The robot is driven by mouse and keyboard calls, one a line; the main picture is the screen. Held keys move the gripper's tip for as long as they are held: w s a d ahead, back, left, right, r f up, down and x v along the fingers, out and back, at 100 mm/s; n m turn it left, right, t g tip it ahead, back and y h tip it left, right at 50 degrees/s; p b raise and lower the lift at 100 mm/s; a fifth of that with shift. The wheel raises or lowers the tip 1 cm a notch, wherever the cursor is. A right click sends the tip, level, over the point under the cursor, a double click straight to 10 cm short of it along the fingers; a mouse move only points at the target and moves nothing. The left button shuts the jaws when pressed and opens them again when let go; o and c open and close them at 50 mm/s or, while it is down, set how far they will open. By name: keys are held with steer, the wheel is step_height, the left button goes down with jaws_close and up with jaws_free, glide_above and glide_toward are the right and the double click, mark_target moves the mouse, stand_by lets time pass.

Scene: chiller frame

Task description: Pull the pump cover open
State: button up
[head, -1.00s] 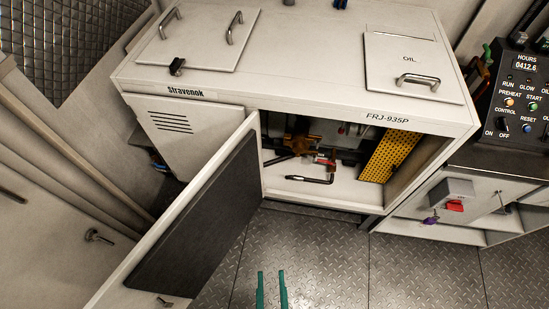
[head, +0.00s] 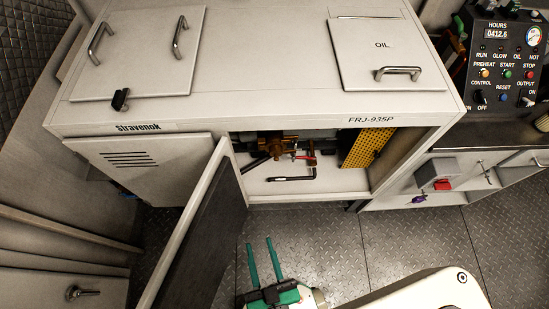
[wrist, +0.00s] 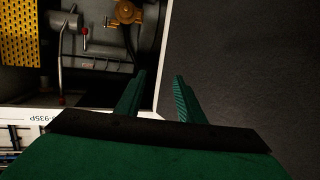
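The hinged door (head: 207,222), which I take to be the pump cover, stands swung out from the left side of the cabinet opening. It has a pale rim and a dark inner lining, which also shows in the wrist view (wrist: 245,70). Its lower end runs out of the head view. My gripper (head: 260,241) is in front of the opening, to the right of the door. In the wrist view its green fingers (wrist: 160,75) are apart with nothing between them. I see no clear contact with the door.
Inside the cabinet (head: 385,103) are a brass-coloured fitting (head: 275,147), a black bent handle (head: 292,177) and a yellow perforated guard (head: 368,147). A control panel (head: 508,65) and a red switch (head: 442,184) are at the right. Bare tread-plate floor (head: 335,232) lies below the opening.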

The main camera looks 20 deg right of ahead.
steer(key=w+d+f+m+t+h, duration=0.1)
steer(key=w+d+f, duration=0.2)
steer(key=w+f, duration=0.35)
steer(key=w+d+f+h, duration=0.1)
steer(key=w+d+f, duration=0.2)
steer(key=w+f, duration=0.3)
steer(key=m+h, duration=0.2)
glide_toward(276, 160)
steer(key=shift+t, duration=0.4)
steer(key=x, duration=0.8)
steer(key=shift+w+d+f, duration=0.1)
steer(key=shift+w+f, duration=0.1)
steer(key=shift+f, duration=0.15)
jaws_close()
